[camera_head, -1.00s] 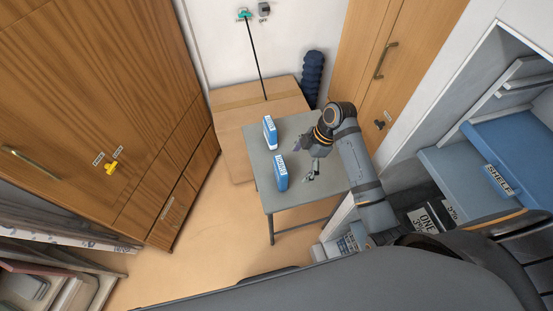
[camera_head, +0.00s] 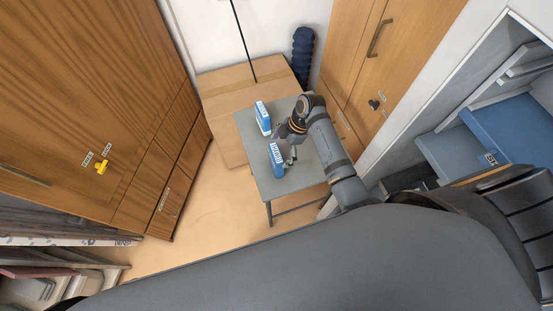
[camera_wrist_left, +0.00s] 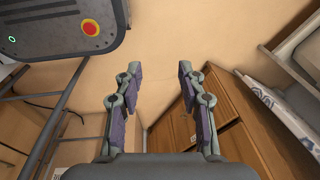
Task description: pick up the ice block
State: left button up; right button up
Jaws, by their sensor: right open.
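Two blue and white blocks with lettering stand on a small grey table (camera_head: 246,137) in the head view. One block (camera_head: 277,160) is nearer and the other block (camera_head: 263,118) is farther back; I cannot read which is the ice block. My right gripper (camera_head: 285,147) is open, low over the table, just right of the nearer block, with its fingers close to it. I cannot tell whether they touch. My left gripper (camera_wrist_left: 157,92) shows in the left wrist view, fingers spread and empty above the floor.
A large cardboard box (camera_head: 222,103) stands behind the table. A wooden cabinet (camera_head: 95,110) is at the left and another (camera_head: 370,75) at the right. A dark blue roll (camera_head: 302,52) leans in the back corner. Blue shelves (camera_head: 505,130) are at the right.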

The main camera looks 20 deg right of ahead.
jog(key=x, duration=0.2)
jog(key=shift+a+f, duration=0.2)
jog(key=shift+a, duration=0.05)
jog(key=shift+a+f, duration=0.1)
jog(key=shift+f, duration=0.15)
jog(key=c, duration=1.2)
pick_arm(q)
jog(key=shift+s+r, duration=0.25)
jog(key=shift+s, duration=0.55)
pick_arm(e)
jog(key=shift+r, duration=0.1)
pick_arm(q)
jog(key=shift+w+f+b, duration=0.1)
jog(key=shift+f+b, duration=0.45)
pick_arm(e)
notch_tip(320, 180, up, 10)
jog(key=shift+f, duration=0.15)
pick_arm(q)
grip_shut()
pick_arm(e)
jog(key=shift+w, duration=0.1)
